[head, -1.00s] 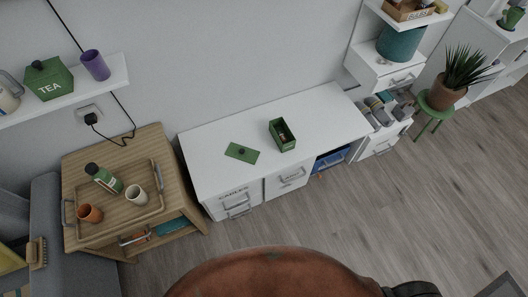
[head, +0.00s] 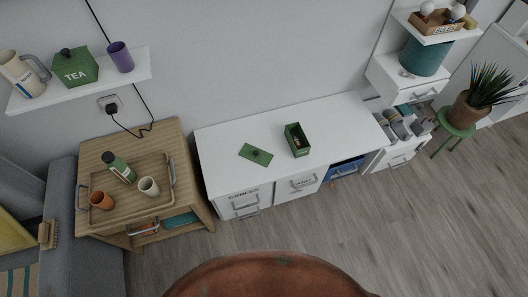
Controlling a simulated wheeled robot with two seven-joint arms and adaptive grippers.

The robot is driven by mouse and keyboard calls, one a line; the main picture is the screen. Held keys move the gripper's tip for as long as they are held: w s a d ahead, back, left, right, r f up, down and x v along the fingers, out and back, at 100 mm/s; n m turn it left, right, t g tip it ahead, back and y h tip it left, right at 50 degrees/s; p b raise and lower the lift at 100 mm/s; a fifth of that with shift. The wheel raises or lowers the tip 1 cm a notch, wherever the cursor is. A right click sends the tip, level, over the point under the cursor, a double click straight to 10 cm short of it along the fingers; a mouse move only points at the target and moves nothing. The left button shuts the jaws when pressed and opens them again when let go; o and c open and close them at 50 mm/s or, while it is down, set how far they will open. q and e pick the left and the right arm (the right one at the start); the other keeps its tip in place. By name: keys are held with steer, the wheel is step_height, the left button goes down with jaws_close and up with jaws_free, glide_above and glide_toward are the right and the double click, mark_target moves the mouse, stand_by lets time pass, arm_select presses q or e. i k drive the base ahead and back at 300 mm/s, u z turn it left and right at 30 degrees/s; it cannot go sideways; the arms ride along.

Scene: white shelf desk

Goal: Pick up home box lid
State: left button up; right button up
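A flat green lid (head: 256,154) with a small dark knob lies on the white desk top (head: 340,128), left of an open green box (head: 297,140). The lid and the box are apart. The box has something light inside that is too small to make out. Neither of my grippers shows in the head view.
A wooden side table (head: 97,150) at left holds a tray (head: 168,199) with a green bottle, an orange cup and a white cup. A wall shelf (head: 135,75) carries a green tea box (head: 76,70). A plant (head: 470,105) stands on a green stool at right. Open wooden floor lies in front.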

mark_target(256, 155)
steer(key=z, duration=0.5)
steer(key=k, duration=0.6)
steer(key=z, duration=0.85)
steer(key=i, duration=1.2)
steer(key=u, duration=0.8)
